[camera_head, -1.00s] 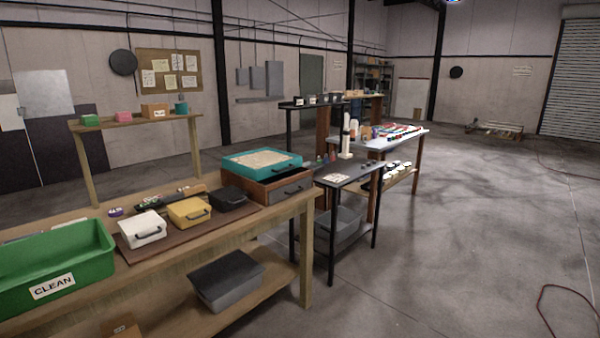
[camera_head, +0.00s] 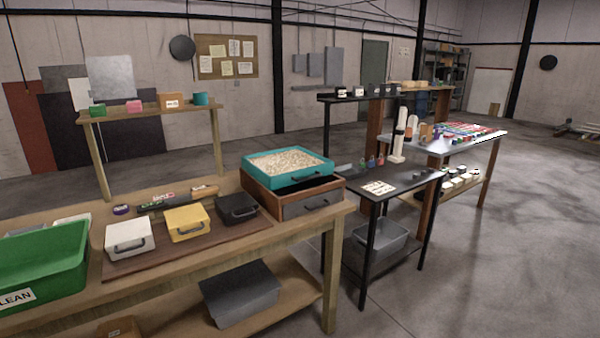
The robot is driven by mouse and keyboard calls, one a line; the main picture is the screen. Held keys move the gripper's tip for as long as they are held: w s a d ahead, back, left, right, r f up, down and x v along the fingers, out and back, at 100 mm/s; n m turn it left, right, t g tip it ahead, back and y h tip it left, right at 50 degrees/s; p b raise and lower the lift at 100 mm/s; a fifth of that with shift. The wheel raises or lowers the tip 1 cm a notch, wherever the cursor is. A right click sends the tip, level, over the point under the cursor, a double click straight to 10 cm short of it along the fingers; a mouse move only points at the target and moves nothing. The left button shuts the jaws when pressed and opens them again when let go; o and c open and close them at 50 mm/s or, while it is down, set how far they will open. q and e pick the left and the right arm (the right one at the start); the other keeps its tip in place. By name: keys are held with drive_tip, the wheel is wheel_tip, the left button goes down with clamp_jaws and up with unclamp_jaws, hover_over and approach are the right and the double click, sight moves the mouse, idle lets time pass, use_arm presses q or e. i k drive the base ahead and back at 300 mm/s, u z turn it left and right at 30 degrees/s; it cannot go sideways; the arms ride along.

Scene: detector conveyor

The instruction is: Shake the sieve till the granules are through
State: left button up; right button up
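A teal-framed sieve (camera_head: 309,177) filled with pale granules (camera_head: 284,162) sits on top of a wooden box with a drawer-like front (camera_head: 304,205), at the right end of the wooden workbench. A dark handle shows on the sieve's front side. The dark inside of the box shows along the sieve's right edge. Whether any granules lie in the box cannot be seen. Neither of my grippers is in view.
On the bench (camera_head: 200,262) stand a green bin (camera_head: 40,262), a white box (camera_head: 130,236), a yellow box (camera_head: 184,222) and a black box (camera_head: 237,208) on a brown mat. A dark table (camera_head: 400,190) stands to the right. Open floor lies at the lower right.

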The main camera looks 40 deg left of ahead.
sight(278, 168)
drive_tip(key=u, duration=0.55)
drive_tip(key=i, duration=0.9)
drive_tip(key=u, duration=1.3)
drive_tip(key=i, duration=0.45)
drive_tip(key=u, duration=0.45)
